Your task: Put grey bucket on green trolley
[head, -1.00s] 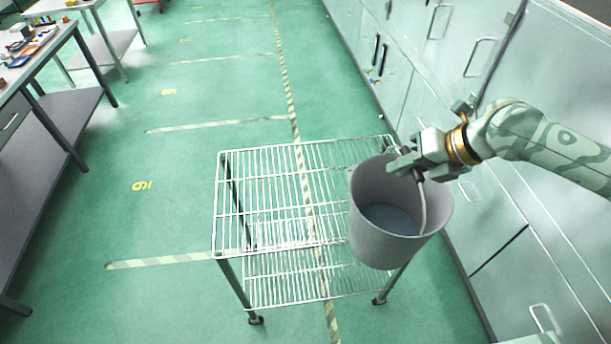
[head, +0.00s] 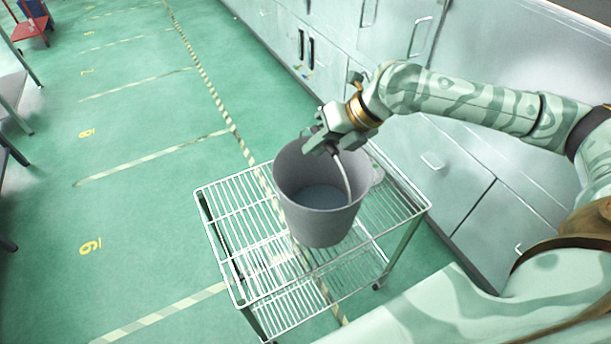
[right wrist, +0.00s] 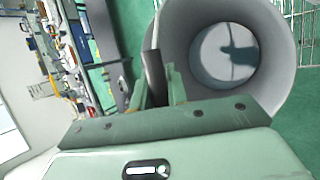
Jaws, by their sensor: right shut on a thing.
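The grey bucket (head: 310,225) hangs upright from its handle in my right gripper (head: 325,145). In the head view it appears over the middle of the trolley's top shelf; I cannot tell whether its base touches the wire. The trolley (head: 240,215) has two wire shelves and greenish legs. In the right wrist view, my right gripper (right wrist: 160,85) is shut on the handle beside the open bucket (right wrist: 273,30), with a dark shadow inside. Trolley wires (right wrist: 307,20) show at the upper right. My left gripper is not in view.
Pale cabinets (head: 440,150) run along the right side, close behind the trolley. The green floor (head: 130,230) to the left is open, with striped tape and yellow numbers. A red cart (head: 30,30) stands at the far upper left.

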